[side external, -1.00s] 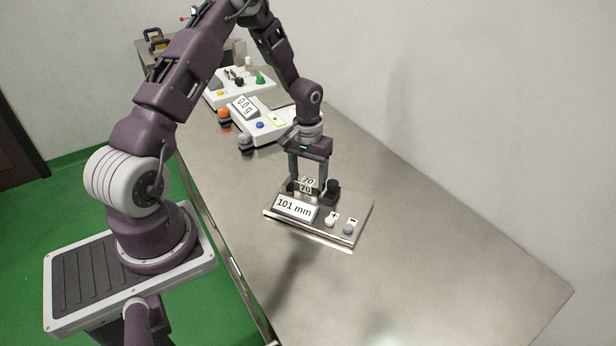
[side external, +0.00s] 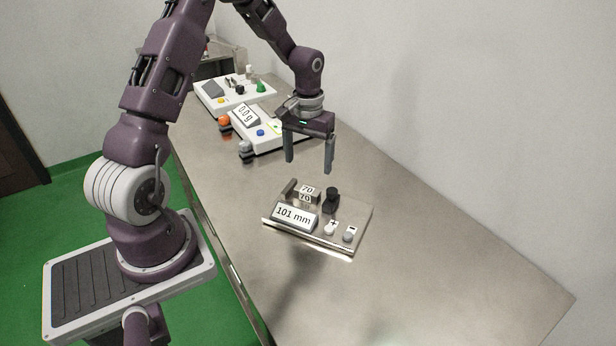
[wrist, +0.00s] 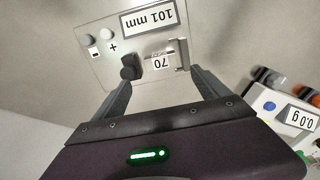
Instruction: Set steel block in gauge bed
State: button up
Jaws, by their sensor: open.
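The steel block (side external: 305,190), marked 70 on its faces, sits in the bed of the gauge (side external: 361,211), by a raised metal end stop and a black knob (side external: 331,199). The gauge's display reads 101 mm. In the wrist view the block (wrist: 158,65) lies between the end stop (wrist: 182,55) and the black knob (wrist: 130,68); whether it touches either is hard to tell. My gripper (side external: 308,166) is open and empty, clear above the block, fingers pointing down.
Plus and minus buttons (side external: 340,232) sit on the gauge's front right. A white scale (side external: 278,133) reading 0.0 g stands behind, with small orange-topped and grey-topped weights (side external: 224,124) beside it. Another white device (side external: 235,92) is farther back. The steel table's right side is clear.

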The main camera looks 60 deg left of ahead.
jog(key=s+d+r+m+t, duration=0.1)
jog(key=s+d+r, duration=0.15)
jog(key=r, duration=0.35)
jog(key=s+d+r+m+y, duration=0.1)
jog(key=s+d+r, duration=0.15)
jog(key=r, duration=0.25)
jog(key=s+d+r+m+t, duration=0.1)
jog(key=d+r, duration=0.3)
jog(key=r, duration=0.2)
jog(key=s+d+r+m+t, duration=0.1)
jog(key=s+d, duration=0.3)
jog(key=s, duration=0.4)
jog(key=s+d+r+m+t+h, duration=0.1)
jog(key=s+d+r, duration=0.3)
jog(key=s, duration=0.4)
jog(key=shift+s+d+m+t, duration=0.4)
jog(key=shift+d+m+t, duration=0.2)
jog(key=shift+m+t, duration=0.15)
